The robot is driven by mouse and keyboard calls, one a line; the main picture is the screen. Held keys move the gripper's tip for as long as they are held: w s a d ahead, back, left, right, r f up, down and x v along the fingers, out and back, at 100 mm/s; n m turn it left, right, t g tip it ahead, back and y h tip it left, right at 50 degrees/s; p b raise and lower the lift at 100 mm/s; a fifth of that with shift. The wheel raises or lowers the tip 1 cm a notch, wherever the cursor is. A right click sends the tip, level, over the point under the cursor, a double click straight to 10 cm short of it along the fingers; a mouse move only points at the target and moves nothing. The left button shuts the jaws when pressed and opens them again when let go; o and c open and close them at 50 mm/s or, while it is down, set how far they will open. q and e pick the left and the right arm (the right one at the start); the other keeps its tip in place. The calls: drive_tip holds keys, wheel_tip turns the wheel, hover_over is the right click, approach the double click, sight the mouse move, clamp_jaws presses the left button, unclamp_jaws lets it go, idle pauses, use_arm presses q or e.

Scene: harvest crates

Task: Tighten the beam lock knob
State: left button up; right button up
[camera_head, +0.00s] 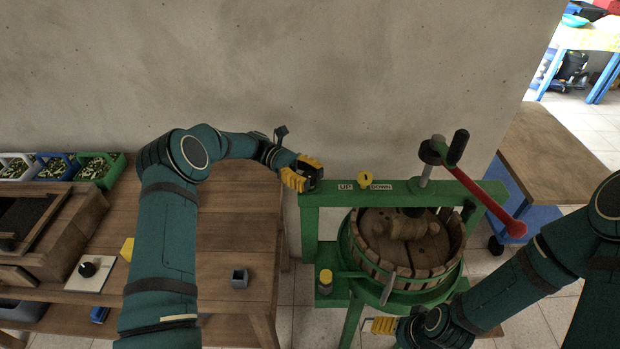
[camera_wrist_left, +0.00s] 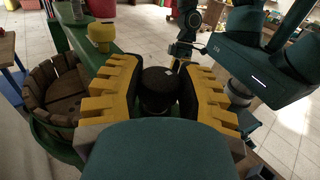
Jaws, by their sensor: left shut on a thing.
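The green press beam (camera_head: 428,191) spans the press, with UP and DOWN labels on its face. At its left end my left gripper (camera_head: 308,176) has its yellow fingers around a black knob, the beam lock knob. In the left wrist view the round black knob (camera_wrist_left: 158,88) sits between the two toothed yellow fingers of this gripper (camera_wrist_left: 160,95), and its lower part is hidden. My right gripper (camera_head: 381,326) is low in the head view, below the press basket; its finger gap is not clear.
A yellow pointer (camera_head: 365,181) stands between the labels. The slatted basket (camera_head: 383,264) holds wooden blocks under the beam. A red crank with a black handle (camera_head: 480,190) sticks up at right. A wooden bench (camera_head: 230,215) with crates is at left.

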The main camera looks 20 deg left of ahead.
sight(304, 173)
use_arm(q)
drive_tip(key=shift+r, duration=0.15)
drive_tip(key=o, duration=1.2)
drive_tip(key=shift+a, duration=0.15)
drive_tip(key=shift+v, duration=3.6)
drive_tip(key=shift+w, duration=0.1)
